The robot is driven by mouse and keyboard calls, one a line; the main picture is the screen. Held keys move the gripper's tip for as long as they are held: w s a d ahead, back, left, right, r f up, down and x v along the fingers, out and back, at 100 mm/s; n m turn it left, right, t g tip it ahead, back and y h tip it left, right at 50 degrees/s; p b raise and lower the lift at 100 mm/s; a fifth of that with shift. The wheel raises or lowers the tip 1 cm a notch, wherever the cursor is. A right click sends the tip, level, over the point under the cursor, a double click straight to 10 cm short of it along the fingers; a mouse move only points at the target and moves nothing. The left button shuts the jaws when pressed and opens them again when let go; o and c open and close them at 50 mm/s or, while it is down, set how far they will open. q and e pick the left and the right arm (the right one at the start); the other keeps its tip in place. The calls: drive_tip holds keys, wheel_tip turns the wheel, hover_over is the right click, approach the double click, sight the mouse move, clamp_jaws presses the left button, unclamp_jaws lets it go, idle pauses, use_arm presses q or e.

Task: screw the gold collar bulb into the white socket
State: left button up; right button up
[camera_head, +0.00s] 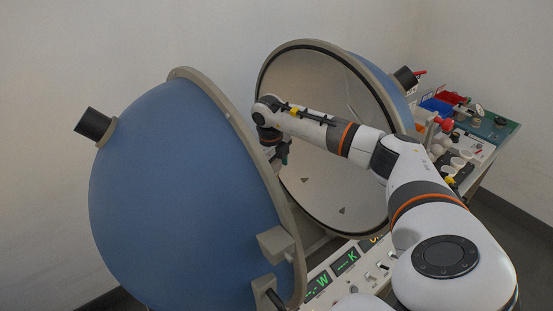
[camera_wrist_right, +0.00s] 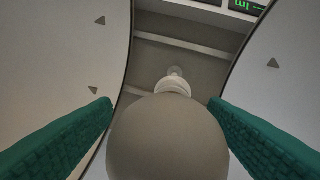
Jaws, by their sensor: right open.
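In the right wrist view a large round frosted bulb (camera_wrist_right: 168,140) fills the lower middle. A white ringed part (camera_wrist_right: 173,88) shows just beyond its globe; I cannot tell whether this is the socket or part of the bulb, and no gold collar is visible. My right gripper (camera_wrist_right: 161,101) is open, with one green finger pad on each side of the globe and visible gaps near the tips. In the head view my right gripper (camera_head: 281,155) is inside the opened sphere, partly hidden by the near half's rim. The bulb is hidden there. My left gripper is not in view.
The blue near half (camera_head: 165,200) and the white-lined far half (camera_head: 330,185) of the sphere stand on either side of my right gripper. A console (camera_head: 335,283) with green displays lies below. A cart (camera_head: 497,128) at right holds red and blue bins and small parts.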

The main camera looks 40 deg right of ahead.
drive_tip(key=n, duration=0.3)
drive_tip(key=shift+w+f+b, duration=0.1)
drive_tip(key=shift+w+b, duration=0.2)
drive_tip(key=shift+b, duration=0.1)
drive_tip(key=n, duration=0.3)
drive_tip(key=shift+w+t+b, duration=0.1)
drive_tip(key=shift+t+b, duration=0.2)
drive_tip(key=shift+t, duration=0.1)
drive_tip(key=n, duration=0.5)
drive_tip(key=shift+w+y+b, duration=0.35)
drive_tip(key=shift+y+b, duration=0.05)
drive_tip(key=n, duration=0.2)
drive_tip(key=shift+w+a+n+t, duration=0.1)
drive_tip(key=shift+w+n+t, duration=0.1)
drive_tip(key=shift+n+t, duration=0.15)
drive_tip(key=n+y+b, duration=0.1)
drive_tip(key=n, duration=0.3)
drive_tip(key=shift+w+n, duration=0.15)
drive_tip(key=shift+n, duration=0.1)
drive_tip(key=n, duration=0.3)
drive_tip(key=shift+w+r+n+y, duration=0.2)
drive_tip(key=shift+w+n+y, duration=0.1)
drive_tip(key=shift+n, duration=0.1)
drive_tip(key=shift+c, duration=0.3)
